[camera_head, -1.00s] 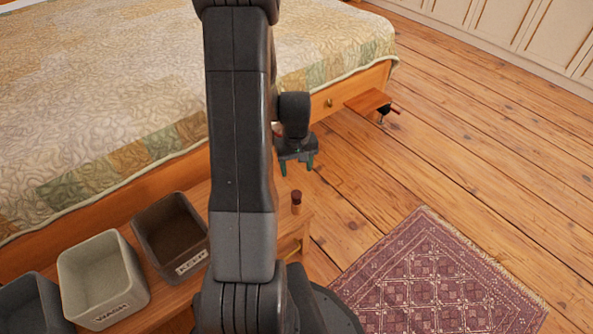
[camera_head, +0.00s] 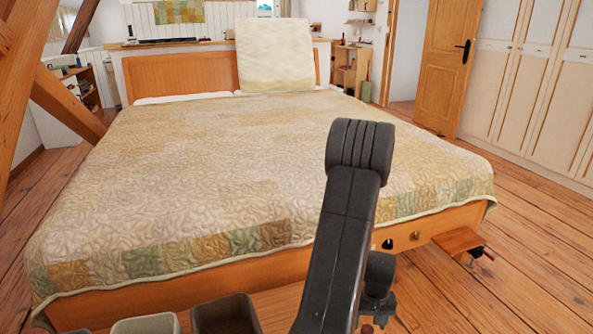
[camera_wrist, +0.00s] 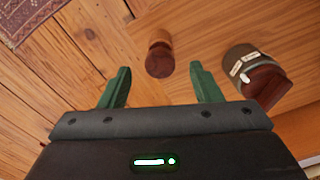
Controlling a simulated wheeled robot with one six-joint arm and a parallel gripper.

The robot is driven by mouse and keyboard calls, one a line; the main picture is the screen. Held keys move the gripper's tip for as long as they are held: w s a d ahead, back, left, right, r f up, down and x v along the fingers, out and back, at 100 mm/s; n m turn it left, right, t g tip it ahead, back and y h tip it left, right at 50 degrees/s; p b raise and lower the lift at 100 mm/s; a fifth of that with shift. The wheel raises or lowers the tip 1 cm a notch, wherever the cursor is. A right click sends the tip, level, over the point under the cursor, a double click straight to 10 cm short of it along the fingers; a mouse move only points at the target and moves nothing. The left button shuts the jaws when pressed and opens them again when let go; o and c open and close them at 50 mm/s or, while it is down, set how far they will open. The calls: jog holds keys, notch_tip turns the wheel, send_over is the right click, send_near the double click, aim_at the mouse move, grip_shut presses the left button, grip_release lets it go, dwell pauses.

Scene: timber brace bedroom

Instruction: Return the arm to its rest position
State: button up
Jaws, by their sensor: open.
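My arm (camera_head: 345,230) rises in front of the bed in the head view, with its elbow at the top. My gripper (camera_wrist: 160,68) is open, with its two green fingers apart and nothing held between them. In the head view its wrist end (camera_head: 378,298) hangs low beside the arm, and its fingertips are cut off or hidden near the lower edge. In the wrist view a small brown wooden cylinder (camera_wrist: 159,52) stands below and beyond the fingertips, apart from them.
A dark grey rounded thing with pale labels (camera_wrist: 240,62) is at right in the wrist view. A wide quilted bed (camera_head: 200,180) fills the head view's middle. Bin rims (camera_head: 146,324) show at the bottom. A small wooden ledge (camera_head: 458,241) juts out at right, beside open floor (camera_head: 530,270).

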aim_at(368, 330)
notch_tip(368, 330, down, 4)
jog(key=shift+r+b, duration=0.15)
jog(key=shift+b, duration=0.35)
jog(key=shift+r+p, duration=0.75)
jog(key=shift+f, duration=0.1)
